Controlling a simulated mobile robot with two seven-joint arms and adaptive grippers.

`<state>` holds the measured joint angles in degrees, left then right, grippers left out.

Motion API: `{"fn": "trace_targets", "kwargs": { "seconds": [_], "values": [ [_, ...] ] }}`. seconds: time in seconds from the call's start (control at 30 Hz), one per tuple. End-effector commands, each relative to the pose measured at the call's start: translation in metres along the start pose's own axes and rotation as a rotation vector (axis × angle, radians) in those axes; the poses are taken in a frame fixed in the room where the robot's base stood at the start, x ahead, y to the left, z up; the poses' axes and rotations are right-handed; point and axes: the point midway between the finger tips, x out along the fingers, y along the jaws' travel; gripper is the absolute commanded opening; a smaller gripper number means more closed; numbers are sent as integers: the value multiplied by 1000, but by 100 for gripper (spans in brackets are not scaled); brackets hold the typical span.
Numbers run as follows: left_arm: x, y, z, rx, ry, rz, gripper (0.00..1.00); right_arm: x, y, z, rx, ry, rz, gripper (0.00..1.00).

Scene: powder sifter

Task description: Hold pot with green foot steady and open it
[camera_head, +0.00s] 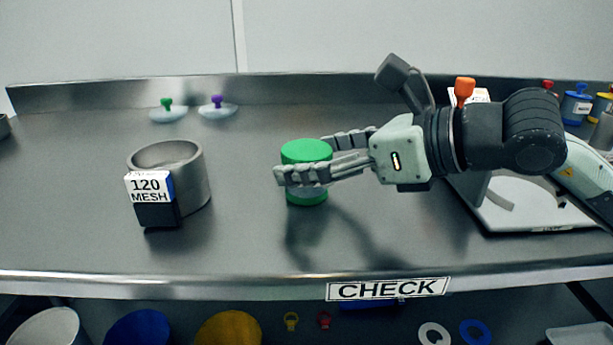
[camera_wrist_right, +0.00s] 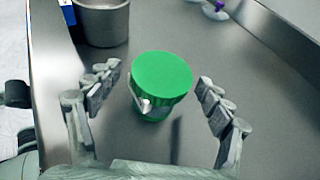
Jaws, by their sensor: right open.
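My right gripper (camera_head: 308,163) reaches in from the right at the pot's height. Its fingers are open on either side of the pot; in the right wrist view (camera_wrist_right: 155,95) there are gaps between them and the pot. My left gripper is not in view.
A grey metal sieve (camera_head: 190,180) labelled 120 MESH stands to the left. Lids with a green knob (camera_head: 167,110) and a purple knob (camera_head: 217,108) lie at the back. A white-based device (camera_head: 525,205) stands behind my right arm. The table between sieve and pot is clear.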

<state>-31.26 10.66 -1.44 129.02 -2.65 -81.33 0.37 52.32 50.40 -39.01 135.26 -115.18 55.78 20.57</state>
Motion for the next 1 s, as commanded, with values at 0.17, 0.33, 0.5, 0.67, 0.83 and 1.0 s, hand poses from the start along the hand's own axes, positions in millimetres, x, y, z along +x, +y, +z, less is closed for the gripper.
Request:
{"fn": "trace_targets", "kwargs": {
  "seconds": [0.17, 0.33, 0.5, 0.67, 0.83, 1.0],
  "values": [
    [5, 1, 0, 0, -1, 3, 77, 12, 0, -1, -1, 1, 0, 80],
    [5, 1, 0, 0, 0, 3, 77, 12, 0, -1, 0, 1, 0, 80],
    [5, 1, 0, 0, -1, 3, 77, 12, 0, -1, 0, 1, 0, 61],
    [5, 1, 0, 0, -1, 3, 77, 12, 0, -1, 0, 1, 0, 41],
    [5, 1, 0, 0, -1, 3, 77, 12, 0, -1, 0, 1, 0, 20],
    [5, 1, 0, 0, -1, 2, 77, 12, 0, 0, -1, -2, -1, 11]
  ]
}}
